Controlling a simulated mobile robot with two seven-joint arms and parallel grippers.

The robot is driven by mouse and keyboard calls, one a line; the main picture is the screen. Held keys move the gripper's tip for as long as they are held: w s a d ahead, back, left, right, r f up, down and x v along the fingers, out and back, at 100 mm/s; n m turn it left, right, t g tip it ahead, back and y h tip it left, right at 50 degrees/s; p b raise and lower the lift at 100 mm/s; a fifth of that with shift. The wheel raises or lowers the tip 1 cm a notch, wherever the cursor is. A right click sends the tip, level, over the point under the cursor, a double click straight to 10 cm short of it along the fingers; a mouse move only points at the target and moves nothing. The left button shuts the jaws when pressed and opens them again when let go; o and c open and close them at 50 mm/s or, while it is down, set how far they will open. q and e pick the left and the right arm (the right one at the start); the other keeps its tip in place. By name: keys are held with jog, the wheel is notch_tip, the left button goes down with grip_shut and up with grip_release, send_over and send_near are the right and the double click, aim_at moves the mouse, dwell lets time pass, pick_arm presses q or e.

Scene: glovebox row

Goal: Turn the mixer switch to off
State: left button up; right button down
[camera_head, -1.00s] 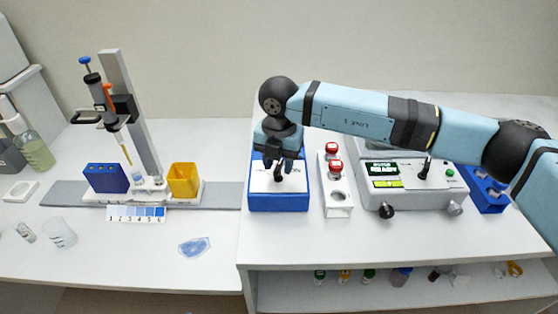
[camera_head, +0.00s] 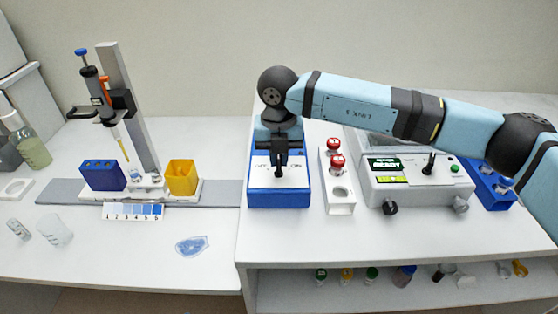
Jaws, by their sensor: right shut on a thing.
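The mixer is a blue box with a white top panel (camera_head: 297,188), standing near the left edge of the right-hand bench. Dark lettering on its panel is partly covered. My right gripper (camera_head: 280,170) points down over the middle of the panel, its fingers closed together on the small mixer switch, which they mostly hide. My right arm comes in from the right and reaches across above the bench. My left gripper does not show.
A pipette stand (camera_head: 130,110) is on the left bench. The front strip of the right bench is clear.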

aim_at(278, 159)
jog(key=shift+a+n+b, duration=0.1)
jog(key=shift+n+b, duration=0.7)
jog(key=shift+n, duration=0.7)
jog(key=c, duration=1.2)
grip_release()
jog(key=shift+o, duration=0.2)
notch_tip(278, 159, up, 14)
jog(key=shift+p, duration=0.35)
jog(key=shift+f, duration=0.1)
